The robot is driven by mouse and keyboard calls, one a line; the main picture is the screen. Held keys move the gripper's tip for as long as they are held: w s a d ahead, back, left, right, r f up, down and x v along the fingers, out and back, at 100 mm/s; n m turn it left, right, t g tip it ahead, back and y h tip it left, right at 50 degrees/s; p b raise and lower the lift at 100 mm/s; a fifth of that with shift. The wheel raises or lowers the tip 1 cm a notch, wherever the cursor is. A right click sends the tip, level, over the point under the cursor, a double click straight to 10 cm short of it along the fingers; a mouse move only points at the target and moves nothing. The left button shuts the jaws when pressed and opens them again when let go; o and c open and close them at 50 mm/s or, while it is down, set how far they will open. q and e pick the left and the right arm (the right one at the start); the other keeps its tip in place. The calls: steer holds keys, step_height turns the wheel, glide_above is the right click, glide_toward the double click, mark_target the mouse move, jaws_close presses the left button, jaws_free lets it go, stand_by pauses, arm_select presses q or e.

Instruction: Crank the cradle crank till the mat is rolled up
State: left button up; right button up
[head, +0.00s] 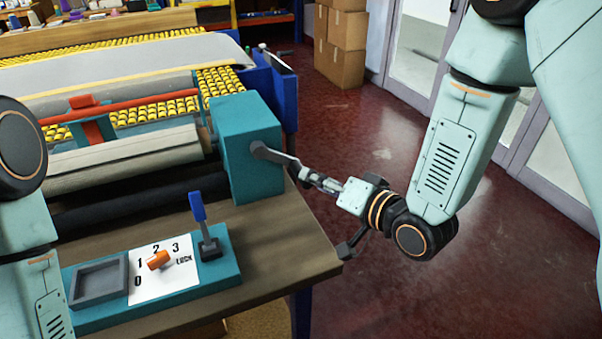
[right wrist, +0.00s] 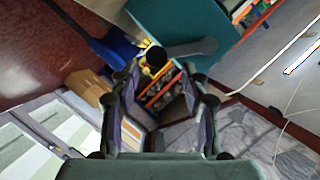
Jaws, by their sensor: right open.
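The cradle crank (head: 279,156) is a grey arm on the side of the teal cradle housing (head: 250,180). In the right wrist view the crank arm (right wrist: 190,47) ends in a dark round knob (right wrist: 157,57). My right gripper (head: 310,178) is at the crank's outer end. Its fingers (right wrist: 160,74) are spread, with the knob seen between and just beyond their tips; I cannot tell if they touch it. The mat (head: 130,62) lies flat as a grey sheet on yellow rollers. A thick beige-grey roll (head: 130,160) lies in the cradle. My left gripper is out of view.
A teal panel (head: 225,270) at the bench front carries an orange knob (head: 159,260), a blue lever (head: 198,206) and a grey tray (head: 100,281). A red-handled part (head: 90,101) stands behind the roll. Floor right of the bench is clear; cardboard boxes (head: 345,45) stand behind.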

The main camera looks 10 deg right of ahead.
steer(key=x, duration=0.6)
steer(key=shift+w+d+f, duration=0.1)
steer(key=shift+d+f, duration=0.2)
steer(key=shift+f, duration=0.1)
steer(key=shift+s+a+r+b, duration=0.2)
steer(key=shift+s+r+b, duration=0.1)
steer(key=shift+r, duration=0.1)
steer(key=shift+w+f, duration=0.3)
steer(key=shift+w, duration=0.2)
steer(key=shift+c, duration=1.7)
steer(key=shift+s+r, duration=0.15)
steer(key=shift+s, duration=0.15)
steer(key=c, duration=0.3)
jaws_close()
steer(key=shift+w, duration=0.1)
